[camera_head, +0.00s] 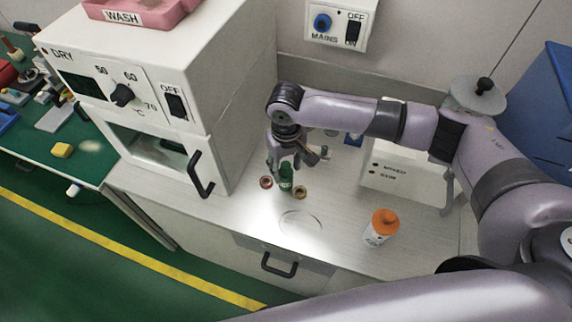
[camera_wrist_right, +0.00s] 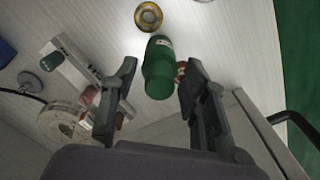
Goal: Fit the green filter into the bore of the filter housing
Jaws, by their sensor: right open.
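The green filter (camera_head: 286,178) is a small upright cylinder on the light worktop, below my right gripper (camera_head: 284,160). In the right wrist view the green filter (camera_wrist_right: 158,68) shows between the two fingers of my right gripper (camera_wrist_right: 158,85). The fingers are open, with a gap at the left finger; the right finger is close to it, and I cannot tell if it touches. I cannot tell for certain which thing is the filter housing, and its bore does not show clearly. My left gripper is not in view.
A brass ring (camera_head: 300,192) and a reddish ring (camera_head: 266,182) lie beside the filter. An orange-capped jar (camera_head: 382,227) stands at front right. The dryer (camera_head: 185,90) stands left, a white control box (camera_head: 405,182) right.

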